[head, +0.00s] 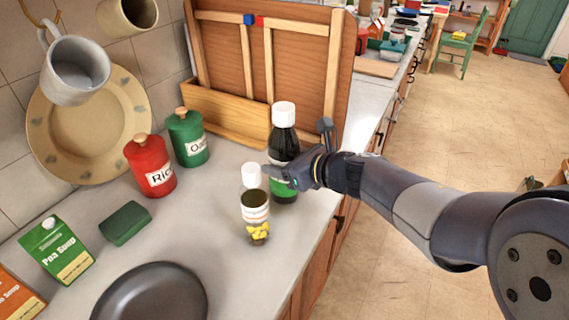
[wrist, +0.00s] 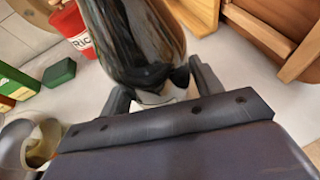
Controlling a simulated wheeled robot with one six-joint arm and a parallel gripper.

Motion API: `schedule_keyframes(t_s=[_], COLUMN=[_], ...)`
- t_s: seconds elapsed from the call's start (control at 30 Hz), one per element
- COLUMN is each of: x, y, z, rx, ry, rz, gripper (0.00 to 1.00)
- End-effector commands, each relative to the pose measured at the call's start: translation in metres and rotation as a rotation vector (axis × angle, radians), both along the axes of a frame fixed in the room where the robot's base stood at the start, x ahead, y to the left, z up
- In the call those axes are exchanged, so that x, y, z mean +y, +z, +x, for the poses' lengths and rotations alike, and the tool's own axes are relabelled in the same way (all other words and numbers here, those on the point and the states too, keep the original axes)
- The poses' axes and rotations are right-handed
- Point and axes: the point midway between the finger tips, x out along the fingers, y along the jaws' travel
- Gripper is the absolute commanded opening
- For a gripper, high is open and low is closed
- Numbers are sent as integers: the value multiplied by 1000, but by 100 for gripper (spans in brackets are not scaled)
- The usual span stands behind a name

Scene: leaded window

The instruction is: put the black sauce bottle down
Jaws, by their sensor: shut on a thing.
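The black sauce bottle (head: 284,144), dark with a white cap and a green label, is upright at the counter's right side, in front of the wooden panel. My gripper (head: 288,177) reaches in from the right and is shut on it at its lower half. In the wrist view the bottle's dark body (wrist: 135,40) fills the top middle between the two fingers (wrist: 162,92). The bottle's base looks at or just above the counter (head: 215,245); I cannot tell whether it touches.
A brown and white jar (head: 255,207) stands close in front of the bottle, near a white-capped item (head: 251,175). A red canister (head: 150,166), green canister (head: 187,138) and dark pan (head: 152,295) are left. The counter's edge drops off at right.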

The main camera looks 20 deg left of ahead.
Motion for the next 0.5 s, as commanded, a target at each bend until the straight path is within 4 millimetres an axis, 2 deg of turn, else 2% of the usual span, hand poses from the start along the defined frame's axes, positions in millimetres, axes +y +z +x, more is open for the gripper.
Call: schedule_keyframes(t_s=[0.3, 0.33, 0.5], x=[0, 0, 0], y=[-1, -3, -1], z=[0, 0, 0], rx=[-2, -1, 0], ry=[0, 0, 0], rz=[3, 1, 1], gripper=[20, 62, 76])
